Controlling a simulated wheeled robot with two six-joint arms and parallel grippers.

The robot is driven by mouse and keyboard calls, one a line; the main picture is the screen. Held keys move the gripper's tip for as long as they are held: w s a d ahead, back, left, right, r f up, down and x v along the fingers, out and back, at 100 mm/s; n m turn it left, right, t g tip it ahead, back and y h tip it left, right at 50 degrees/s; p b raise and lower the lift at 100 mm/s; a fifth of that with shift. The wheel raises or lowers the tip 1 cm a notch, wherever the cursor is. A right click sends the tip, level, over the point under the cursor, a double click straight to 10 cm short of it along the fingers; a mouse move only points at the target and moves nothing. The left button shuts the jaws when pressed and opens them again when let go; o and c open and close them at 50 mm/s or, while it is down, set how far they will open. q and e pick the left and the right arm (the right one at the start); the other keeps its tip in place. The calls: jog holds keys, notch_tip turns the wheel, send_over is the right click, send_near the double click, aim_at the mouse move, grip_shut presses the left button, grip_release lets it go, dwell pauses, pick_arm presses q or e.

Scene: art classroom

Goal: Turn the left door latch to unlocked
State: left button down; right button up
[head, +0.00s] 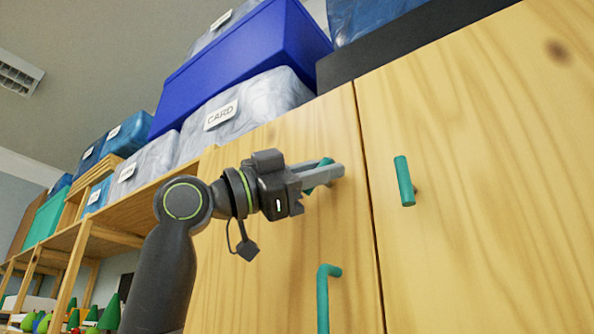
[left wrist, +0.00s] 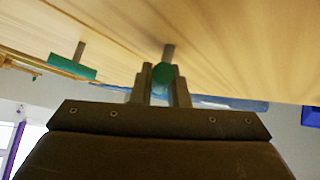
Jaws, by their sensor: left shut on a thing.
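The left door latch (head: 320,172) is a green bar on the left cabinet door (head: 290,220). My left gripper (head: 326,176) is shut on it, and the fingers hide part of the bar. In the left wrist view the latch (left wrist: 162,73) sits between the two finger tips (left wrist: 160,88), its grey post running to the wood. The bar looks tilted in the head view; its exact angle is hard to tell. The right door's latch (head: 404,181) is a similar green bar, nearly upright. My right gripper is not in view.
A green handle (head: 323,300) stands below the latch on the left door. A green bar (left wrist: 72,67) on a post shows in the left wrist view; I cannot tell which fitting it is. Storage bins (head: 240,60) stand above, and wooden shelves (head: 80,240) are at left.

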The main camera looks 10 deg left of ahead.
pick_arm(q)
jog(key=shift+m+g+y, duration=0.5)
jog(key=shift+m+g, duration=0.2)
jog(key=shift+m, duration=0.3)
jog(key=m+g+y, duration=0.1)
jog(key=m, duration=0.2)
jog(key=shift+d+f+g+y, duration=0.15)
jog(key=shift+g+y, duration=0.25)
jog(key=shift+f+m+g+y, duration=0.2)
jog(key=shift+m+g+y, duration=0.1)
jog(key=shift+m+y, duration=0.75)
jog(key=shift+y, duration=0.25)
jog(key=c, duration=1.7)
grip_release()
